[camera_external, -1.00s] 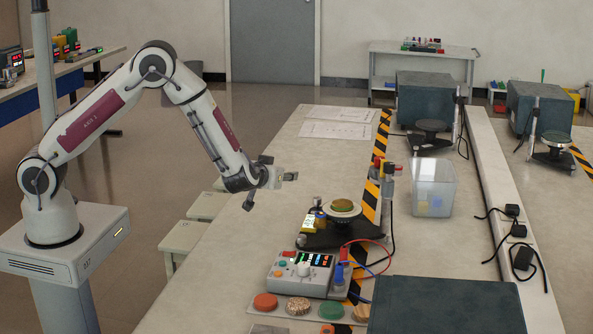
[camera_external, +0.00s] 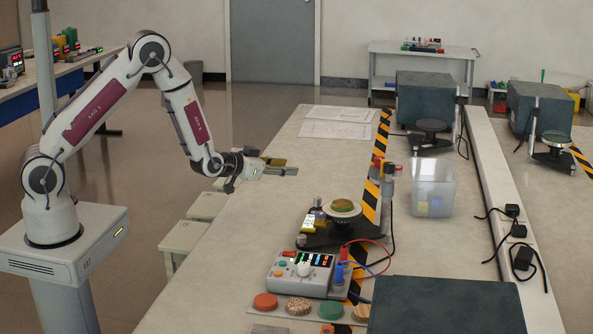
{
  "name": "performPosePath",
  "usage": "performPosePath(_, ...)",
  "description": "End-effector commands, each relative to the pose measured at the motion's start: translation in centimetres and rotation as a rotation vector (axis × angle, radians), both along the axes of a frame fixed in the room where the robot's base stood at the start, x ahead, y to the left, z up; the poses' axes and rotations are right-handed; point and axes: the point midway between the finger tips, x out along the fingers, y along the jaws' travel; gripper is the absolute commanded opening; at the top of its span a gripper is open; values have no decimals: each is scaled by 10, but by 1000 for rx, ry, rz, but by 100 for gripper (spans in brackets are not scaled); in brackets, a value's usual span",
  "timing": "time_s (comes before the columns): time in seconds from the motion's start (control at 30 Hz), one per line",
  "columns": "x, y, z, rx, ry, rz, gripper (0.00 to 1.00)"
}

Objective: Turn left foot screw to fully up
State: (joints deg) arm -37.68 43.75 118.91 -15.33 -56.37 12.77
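My gripper (camera_external: 292,168) is up and to the left of the apparatus, above the bench's left part. It points right, roughly level, and touches nothing. Its fingers look seen edge-on, so their opening is unclear.
A control box (camera_external: 300,272) with red and blue leads sits in front of the apparatus, with coloured discs (camera_external: 331,308) before it. A clear bin (camera_external: 433,187) stands to the right. A dark panel (camera_external: 445,306) lies at front right. Papers (camera_external: 336,130) lie flat behind.

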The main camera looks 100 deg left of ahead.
Motion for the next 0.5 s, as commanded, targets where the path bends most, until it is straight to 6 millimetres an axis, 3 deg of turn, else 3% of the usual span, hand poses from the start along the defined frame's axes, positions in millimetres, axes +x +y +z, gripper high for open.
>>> performPosePath(0.5, 28, -82, -30, -120, 20, -347, 33)
